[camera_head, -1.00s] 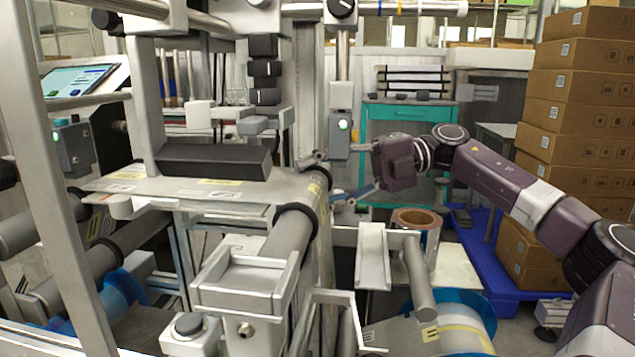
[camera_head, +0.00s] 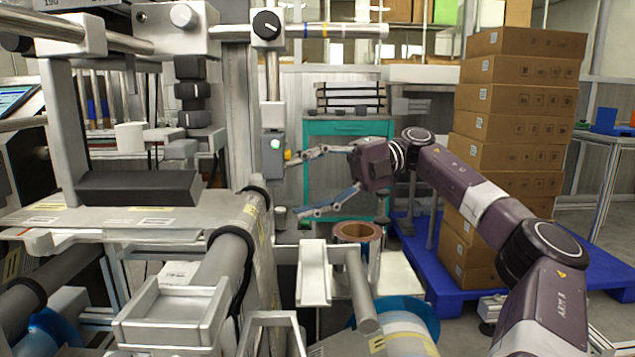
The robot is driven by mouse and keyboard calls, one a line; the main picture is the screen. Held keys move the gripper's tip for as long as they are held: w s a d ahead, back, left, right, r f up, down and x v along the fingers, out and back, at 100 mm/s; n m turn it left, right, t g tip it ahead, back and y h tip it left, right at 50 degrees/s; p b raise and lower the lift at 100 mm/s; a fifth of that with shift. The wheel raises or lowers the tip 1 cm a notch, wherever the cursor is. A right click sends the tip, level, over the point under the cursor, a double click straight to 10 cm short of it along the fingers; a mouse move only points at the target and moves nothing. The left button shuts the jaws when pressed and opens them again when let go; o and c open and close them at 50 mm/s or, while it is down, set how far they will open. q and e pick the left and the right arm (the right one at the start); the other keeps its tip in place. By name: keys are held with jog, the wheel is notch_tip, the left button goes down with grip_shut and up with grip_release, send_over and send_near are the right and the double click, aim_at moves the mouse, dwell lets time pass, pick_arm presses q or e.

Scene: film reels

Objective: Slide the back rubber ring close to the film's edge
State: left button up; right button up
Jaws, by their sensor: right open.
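Two black rubber rings show at the right side of the grey film-covered table (camera_head: 120,218). The back rubber ring (camera_head: 259,193) stands around the far roller end, by the film's right edge; its exact gap to that edge is hard to tell. The front rubber ring (camera_head: 243,235) is around the nearer grey roller (camera_head: 225,262). My right gripper (camera_head: 301,183) comes in from the right with its fingers spread wide, pointing left. It is empty, to the right of the back ring and apart from it. My left gripper is not in view.
A metal post with a grey switch box (camera_head: 273,150) stands just left of my right fingertips. A copper-coloured reel (camera_head: 357,232) and a grey shaft (camera_head: 362,290) lie below the gripper. A teal cabinet (camera_head: 340,130) and stacked cartons (camera_head: 510,130) stand behind.

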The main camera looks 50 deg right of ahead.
jog(key=shift+v, duration=1.55)
